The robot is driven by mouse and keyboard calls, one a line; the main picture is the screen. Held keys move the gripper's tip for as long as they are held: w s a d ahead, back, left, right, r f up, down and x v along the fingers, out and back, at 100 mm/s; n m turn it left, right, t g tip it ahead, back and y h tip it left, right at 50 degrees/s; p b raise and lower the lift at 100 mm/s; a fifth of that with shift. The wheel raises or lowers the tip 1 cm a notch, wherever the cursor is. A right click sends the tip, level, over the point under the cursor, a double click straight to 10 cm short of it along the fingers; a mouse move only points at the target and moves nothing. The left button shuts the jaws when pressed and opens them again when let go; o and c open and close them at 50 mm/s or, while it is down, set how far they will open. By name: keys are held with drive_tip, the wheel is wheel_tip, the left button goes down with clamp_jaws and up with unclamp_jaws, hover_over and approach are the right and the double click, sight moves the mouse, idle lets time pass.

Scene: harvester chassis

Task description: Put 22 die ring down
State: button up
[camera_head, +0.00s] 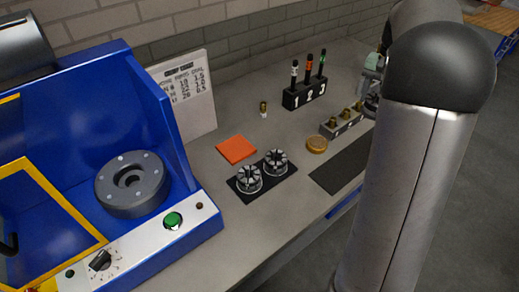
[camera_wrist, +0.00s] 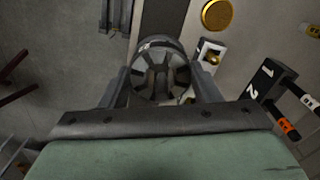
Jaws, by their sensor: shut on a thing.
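My gripper (camera_wrist: 160,82) is shut on a dark, round, segmented ring (camera_wrist: 158,62), which I take to be the 22 die ring. Its two fingers press on the ring's left and right sides, and its slotted face shows in the wrist view. No number is readable on it. Two similar segmented rings (camera_head: 248,180) and (camera_head: 275,162) stand on a small black plate on the bench.
A bare dark mat (camera_head: 338,174) lies near the bench's front edge. A brass disc (camera_head: 316,145), a block with brass pieces (camera_head: 335,129) and a numbered marker holder (camera_head: 303,95) are close by. An orange square (camera_head: 236,150) and a blue machine (camera_head: 185,235) are left.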

drive_tip(key=w+a+f+b, duration=0.15)
drive_tip(key=w+a, duration=0.25)
drive_tip(key=a, duration=0.5)
drive_tip(key=w+a+f+b, duration=0.1)
drive_tip(key=w+a+f, duration=0.15)
drive_tip(key=a, duration=0.55)
drive_tip(key=b, duration=0.2)
hover_over(236, 148)
wheel_tip(236, 148, down, 9)
drive_tip(key=shift+n, duration=0.4)
drive_tip(key=shift+w+f, duration=0.1)
drive_tip(key=shift+f, duration=2.25)
drive_tip(key=shift+f, duration=0.2)
drive_tip(key=o, duration=1.6)
drive_tip(key=shift+c, duration=0.2)
